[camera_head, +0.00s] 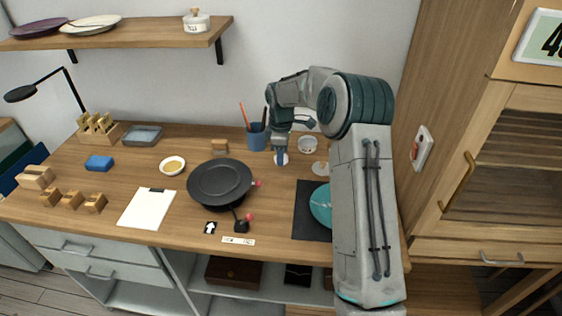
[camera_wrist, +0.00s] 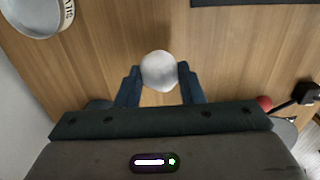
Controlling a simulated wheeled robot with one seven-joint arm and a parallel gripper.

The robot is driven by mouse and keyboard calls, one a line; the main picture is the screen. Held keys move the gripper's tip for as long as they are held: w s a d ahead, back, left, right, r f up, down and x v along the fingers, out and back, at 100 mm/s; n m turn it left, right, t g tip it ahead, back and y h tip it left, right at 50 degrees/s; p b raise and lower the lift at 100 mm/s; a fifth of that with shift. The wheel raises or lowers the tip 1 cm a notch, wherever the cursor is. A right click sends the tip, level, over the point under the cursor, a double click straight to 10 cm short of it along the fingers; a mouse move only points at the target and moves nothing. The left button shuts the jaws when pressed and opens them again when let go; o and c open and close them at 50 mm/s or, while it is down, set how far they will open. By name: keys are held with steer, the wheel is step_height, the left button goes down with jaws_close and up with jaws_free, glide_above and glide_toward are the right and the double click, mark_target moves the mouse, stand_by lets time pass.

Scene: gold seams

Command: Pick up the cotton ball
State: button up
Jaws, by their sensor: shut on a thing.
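The cotton ball (camera_wrist: 159,71) is a round white ball. In the wrist view it sits between the two dark blue fingertips of my gripper (camera_wrist: 158,82), which is shut on it. In the head view my gripper (camera_head: 281,154) points down over the back middle of the wooden table, and a bit of the white ball (camera_head: 282,161) shows at its tips. I cannot tell whether the ball touches the table.
A blue pencil cup (camera_head: 257,138) stands left of my gripper and a small white dish (camera_head: 308,144) right of it. A round black pan (camera_head: 219,182) lies front left. A dark mat (camera_head: 306,222) with a teal dish (camera_head: 320,205) is partly behind my arm.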

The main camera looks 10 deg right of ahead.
steer(key=s+d+r+b, duration=0.1)
steer(key=s+d+r, duration=0.3)
steer(key=d+r, duration=0.4)
steer(key=d, duration=0.2)
steer(key=shift+s+d+b, duration=0.3)
steer(key=shift+s+d, duration=0.05)
steer(key=shift+o, duration=0.7)
steer(key=shift+c, duration=0.4)
steer(key=shift+a, duration=0.1)
